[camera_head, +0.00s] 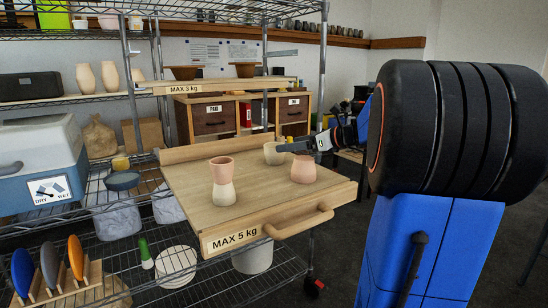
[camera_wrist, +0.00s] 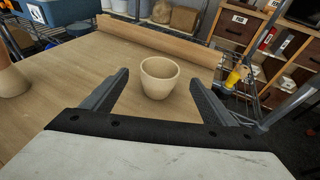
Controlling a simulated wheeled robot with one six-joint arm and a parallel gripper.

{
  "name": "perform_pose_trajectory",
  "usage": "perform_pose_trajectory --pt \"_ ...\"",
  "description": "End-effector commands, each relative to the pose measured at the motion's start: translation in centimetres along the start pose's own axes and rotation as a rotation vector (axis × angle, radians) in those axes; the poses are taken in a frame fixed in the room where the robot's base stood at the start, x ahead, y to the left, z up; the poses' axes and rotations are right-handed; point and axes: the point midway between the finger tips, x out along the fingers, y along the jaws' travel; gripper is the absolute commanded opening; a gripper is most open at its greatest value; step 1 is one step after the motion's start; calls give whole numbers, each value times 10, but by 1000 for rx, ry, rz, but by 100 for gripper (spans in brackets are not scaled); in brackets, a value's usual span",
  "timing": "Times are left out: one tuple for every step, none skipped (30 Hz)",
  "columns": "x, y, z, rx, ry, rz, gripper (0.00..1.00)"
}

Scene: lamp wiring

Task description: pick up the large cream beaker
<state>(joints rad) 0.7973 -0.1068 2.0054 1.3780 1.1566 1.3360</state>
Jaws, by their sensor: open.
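The large cream beaker (camera_head: 274,154) stands upright on the wooden board (camera_head: 182,187), towards its back right. In the wrist view the cream beaker (camera_wrist: 159,78) is ahead of my gripper (camera_wrist: 157,85), between the lines of its two fingers. My gripper (camera_head: 286,147) is open, and its fingers are spread to either side of the beaker in the wrist view. Nothing is held.
A pink beaker (camera_head: 303,169) stands close in front of the cream one, to the right. A raised wooden strip (camera_wrist: 150,38) edges the board's back. A shelf marked MAX 3 kg (camera_head: 215,86) hangs above.

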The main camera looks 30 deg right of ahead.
Motion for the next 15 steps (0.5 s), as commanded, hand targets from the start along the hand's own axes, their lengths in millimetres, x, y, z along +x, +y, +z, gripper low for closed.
perform_pose_trajectory --pt "9 0 0 1 1 4 79" --pt "14 1 0 1 1 4 79" --pt "20 0 0 1 1 3 79" --pt "25 0 0 2 0 3 79" --pt "30 1 0 2 0 4 79" --pt "36 1 0 1 0 3 79" --pt "41 1 0 1 0 3 79" --pt "45 1 0 1 1 4 79" --pt "51 1 0 1 1 3 79" --pt "54 0 0 1 1 2 79" --pt "58 0 0 1 0 2 79" --pt "61 0 0 1 0 2 79" --pt "63 0 0 0 0 2 79" --pt "65 0 0 0 0 2 79" --pt "67 0 0 0 0 1 79"
